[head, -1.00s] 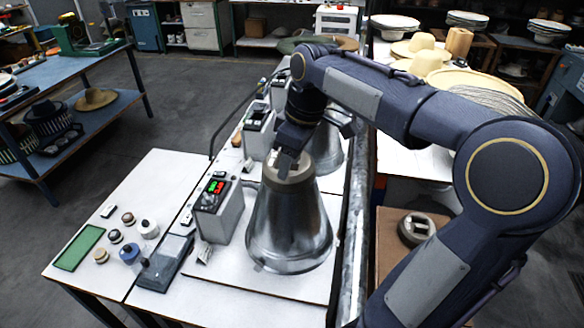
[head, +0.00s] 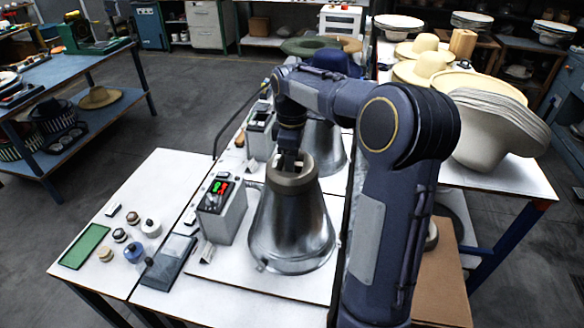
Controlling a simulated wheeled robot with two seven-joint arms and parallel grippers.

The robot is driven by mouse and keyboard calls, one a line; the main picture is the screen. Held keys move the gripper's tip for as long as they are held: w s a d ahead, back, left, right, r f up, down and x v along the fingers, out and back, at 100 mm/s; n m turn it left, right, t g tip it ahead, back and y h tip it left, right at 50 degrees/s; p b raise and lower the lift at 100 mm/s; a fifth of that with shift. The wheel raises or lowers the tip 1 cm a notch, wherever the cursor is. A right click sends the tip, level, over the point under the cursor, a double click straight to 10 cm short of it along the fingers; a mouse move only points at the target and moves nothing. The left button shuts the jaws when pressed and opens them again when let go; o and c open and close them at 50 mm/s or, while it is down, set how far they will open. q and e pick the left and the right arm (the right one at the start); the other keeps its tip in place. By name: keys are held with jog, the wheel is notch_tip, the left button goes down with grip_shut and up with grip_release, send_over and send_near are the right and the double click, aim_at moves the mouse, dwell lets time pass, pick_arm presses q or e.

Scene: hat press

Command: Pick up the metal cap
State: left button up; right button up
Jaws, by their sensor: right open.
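The metal cap (head: 290,228) is a tall, shiny, bell-shaped piece with a dull ring-like collar (head: 291,184) around its top. It stands upright on a white board on the table, in the middle of the head view. My right gripper (head: 291,166) points down at the top of the cap, with its fingers at the collar's opening. It is open; whether the fingers touch the collar cannot be told. My left gripper is not in view.
A control box (head: 222,208) with red and green lights stands just left of the cap. A second metal bell (head: 326,148) is behind it. Small round items and a green pad (head: 85,246) lie on the left. Stacked pale hats (head: 490,130) are at right.

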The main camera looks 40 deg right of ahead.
jog(key=shift+f, duration=0.3)
grip_shut()
jog(key=shift+r, duration=0.15)
dwell(1.1)
